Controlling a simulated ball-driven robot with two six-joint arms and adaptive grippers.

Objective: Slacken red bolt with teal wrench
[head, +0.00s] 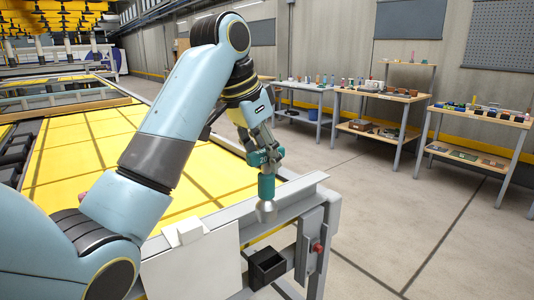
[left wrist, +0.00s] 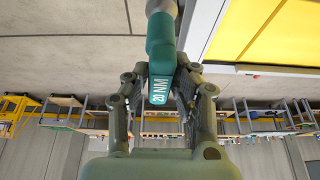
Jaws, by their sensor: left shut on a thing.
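My left gripper (head: 265,156) is shut on the teal wrench (head: 266,187), which hangs down from the fingers with a grey metal head (head: 266,211) at its lower end. In the left wrist view the wrench (left wrist: 160,45) sits between the two fingers (left wrist: 162,92) and its label reads "20 NM". The red bolt (head: 318,248) is on a grey plate on the front of the frame's corner post, below and right of the wrench head. The wrench is apart from the bolt. My right gripper is not in view.
A black open box (head: 267,268) is fixed to the frame left of the bolt. A white panel (head: 195,265) stands at the near edge. The grey rail (head: 300,187) runs behind the wrench. Workbenches (head: 380,95) stand along the far wall, with open floor (head: 400,210) between.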

